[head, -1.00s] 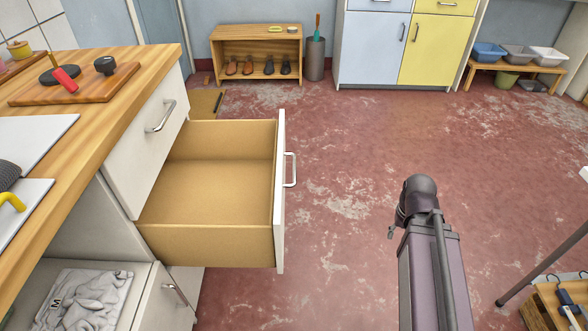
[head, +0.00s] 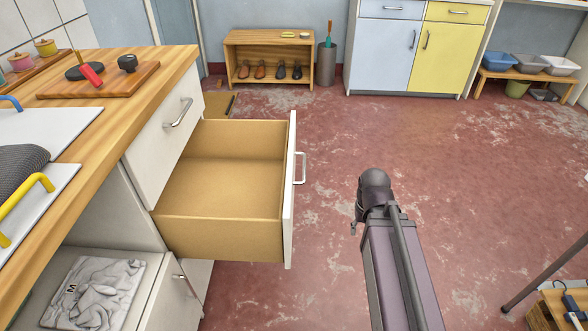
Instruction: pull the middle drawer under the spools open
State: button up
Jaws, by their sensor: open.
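The middle drawer (head: 225,238) stands far open below a shut upper drawer (head: 160,143) in the left cabinet. Its wooden inside is empty. Its white front (head: 290,205) faces right and carries a metal bar handle (head: 301,168). My arm, dark and purple-grey, rises at the lower middle, to the right of the drawer and apart from it in the picture. I cannot make out my gripper's fingers in this view. No spools can be clearly told on the counter.
The wooden counter (head: 112,128) holds a board (head: 125,84) with dark and red items. An open lower compartment holds folded grey cloth (head: 98,290). A shoe rack (head: 268,38) and blue-and-yellow cabinets (head: 385,50) stand at the back. The red floor (head: 460,170) is clear in the middle.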

aim_at(229, 195)
jog(key=u, duration=0.2)
jog(key=k, duration=1.2)
jog(key=z, duration=0.55)
jog(key=i, duration=1)
jog(key=z, duration=0.1)
